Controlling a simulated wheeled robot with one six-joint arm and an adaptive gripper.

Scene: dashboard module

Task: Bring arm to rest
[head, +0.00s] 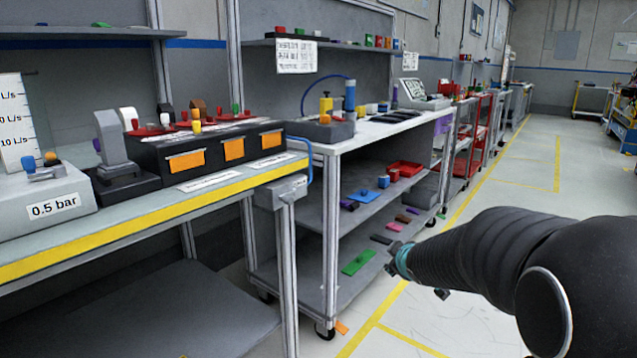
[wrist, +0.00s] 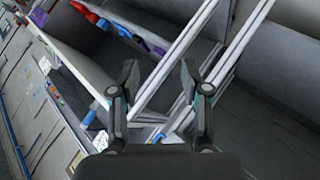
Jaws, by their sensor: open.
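My arm (head: 470,250) reaches in from the right edge in the head view, over the aisle floor. My gripper (head: 418,280) is at its far left end, small and partly hidden behind the arm's wrist. In the wrist view my gripper (wrist: 160,80) has its two dark fingers spread apart, with nothing between them. No object is held. The gripper appears in front of the shelved workbench (head: 385,130), but I cannot tell the exact gap.
A yellow-edged bench (head: 150,230) with a black box with orange labels (head: 210,150) and a grey 0.5 bar unit (head: 45,200) stands at left. Coloured parts lie on lower shelves, including a green plate (head: 358,263). Red carts (head: 478,130) line the aisle. Open floor (head: 510,190) lies at right.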

